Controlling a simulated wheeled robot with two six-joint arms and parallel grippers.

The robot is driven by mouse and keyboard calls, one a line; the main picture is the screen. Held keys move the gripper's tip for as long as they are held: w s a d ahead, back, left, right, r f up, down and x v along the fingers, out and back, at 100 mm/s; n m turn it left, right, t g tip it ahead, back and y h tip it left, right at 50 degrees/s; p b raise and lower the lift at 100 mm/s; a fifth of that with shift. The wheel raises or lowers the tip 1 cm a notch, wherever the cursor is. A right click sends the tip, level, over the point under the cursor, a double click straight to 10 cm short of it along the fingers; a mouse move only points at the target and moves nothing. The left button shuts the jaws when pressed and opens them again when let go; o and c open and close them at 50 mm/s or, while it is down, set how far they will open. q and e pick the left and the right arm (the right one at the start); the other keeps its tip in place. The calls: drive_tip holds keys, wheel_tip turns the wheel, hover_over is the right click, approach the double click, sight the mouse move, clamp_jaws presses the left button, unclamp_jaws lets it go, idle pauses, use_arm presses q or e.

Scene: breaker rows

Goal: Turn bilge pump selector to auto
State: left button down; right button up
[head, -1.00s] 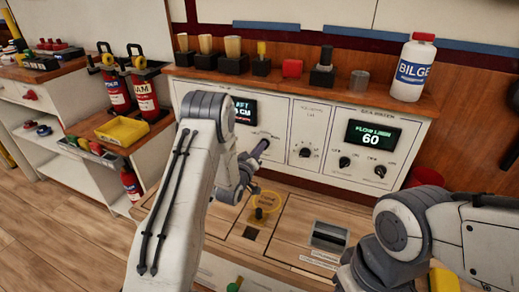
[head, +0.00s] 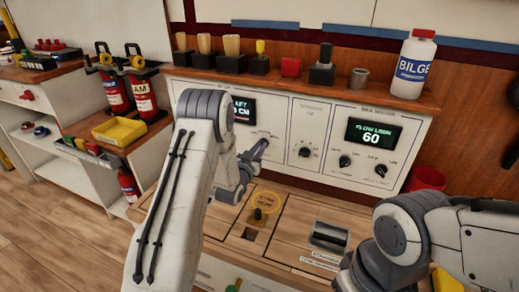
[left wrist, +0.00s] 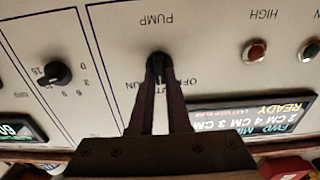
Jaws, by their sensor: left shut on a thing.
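The pump selector is a dark knob (left wrist: 159,60) on the white panel (left wrist: 110,20), under the upside-down word PUMP in the left wrist view. My left gripper (left wrist: 160,72) is shut on this knob, with one dark finger on each side. The fingers hide most of the knob and part of its labels, so its pointing direction cannot be told. OFF and part of other lettering show beside the fingers. My right gripper is out of view.
A second dial (left wrist: 56,73), a red button (left wrist: 254,52) and a lit display reading READY (left wrist: 275,115) flank the knob. A bottle marked BILGE (head: 413,65) and several small items stand on the shelf above.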

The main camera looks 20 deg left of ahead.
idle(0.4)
use_arm(q)
drive_tip(key=c, duration=0.9)
unclamp_jaws()
drive_tip(key=s+p, duration=0.1)
drive_tip(key=s, duration=0.9)
drive_tip(key=shift+s+a+p, duration=0.1)
drive_tip(key=shift+s+p, duration=0.15)
drive_tip(key=shift+p, duration=0.05)
